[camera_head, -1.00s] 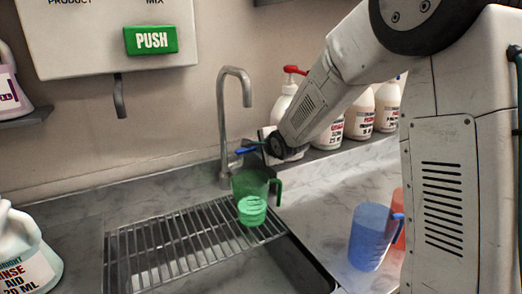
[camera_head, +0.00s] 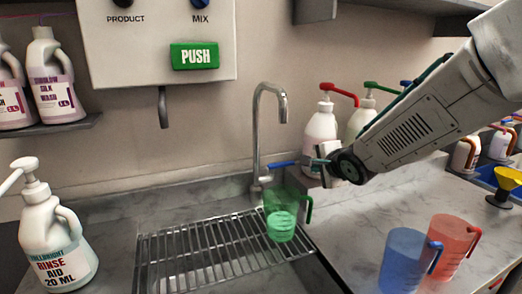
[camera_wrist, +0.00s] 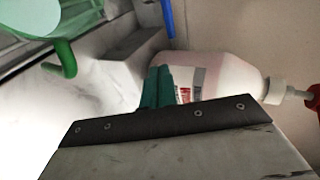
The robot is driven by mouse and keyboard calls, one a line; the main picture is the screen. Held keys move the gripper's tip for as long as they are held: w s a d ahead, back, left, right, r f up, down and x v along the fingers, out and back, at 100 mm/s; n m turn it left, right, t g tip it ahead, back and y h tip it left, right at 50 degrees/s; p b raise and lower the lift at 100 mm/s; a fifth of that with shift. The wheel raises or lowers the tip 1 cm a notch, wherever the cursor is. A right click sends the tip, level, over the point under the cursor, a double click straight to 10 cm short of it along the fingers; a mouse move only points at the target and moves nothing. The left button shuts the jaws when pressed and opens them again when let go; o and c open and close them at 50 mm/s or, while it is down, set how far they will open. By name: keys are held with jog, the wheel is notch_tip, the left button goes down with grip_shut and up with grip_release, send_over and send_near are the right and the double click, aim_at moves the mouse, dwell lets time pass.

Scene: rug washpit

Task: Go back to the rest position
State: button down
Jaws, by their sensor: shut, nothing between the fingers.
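My gripper (camera_head: 318,161) is shut and empty, to the right of the tap (camera_head: 257,130) and just off the tip of its blue lever (camera_head: 281,163). In the wrist view the teal fingers (camera_wrist: 157,88) are together, with the blue lever (camera_wrist: 168,17) beyond them. A green jug (camera_head: 282,216) stands upright below the gripper on the drain rack. It looks partly filled with pale green. Its rim (camera_wrist: 85,12) and handle (camera_wrist: 61,57) show at the left of the wrist view. My arm reaches in from the upper right.
White pump bottles (camera_head: 320,130) stand behind the gripper, close in the wrist view (camera_wrist: 225,75). A blue jug (camera_head: 402,262) and a red jug (camera_head: 452,240) stand on the right counter. A dispenser panel (camera_head: 130,50) hangs upper left. A rinse aid bottle (camera_head: 55,245) stands at left.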

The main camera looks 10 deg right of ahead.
jog(key=s+d+f+n+g+h, duration=0.1)
jog(key=s+d+f+n+g, duration=0.1)
jog(key=s+f+n+g, duration=0.3)
jog(key=s+d+n+g+h, duration=0.1)
jog(key=s+d+n+h, duration=0.15)
jog(key=s, duration=0.35)
jog(key=s+a+r+n+g, duration=0.1)
jog(key=s+r+n, duration=0.1)
jog(key=s, duration=0.6)
jog(key=s+a+r+n+g+y, duration=0.1)
jog(key=s+n, duration=0.3)
jog(key=s, duration=0.4)
jog(key=s+a+r+n+g+y, duration=0.1)
jog(key=s+r+n+g, duration=0.1)
jog(key=s, duration=0.7)
jog(key=shift+a+r+n+g, duration=0.3)
jog(key=shift+r+n, duration=0.15)
jog(key=shift+r, duration=0.3)
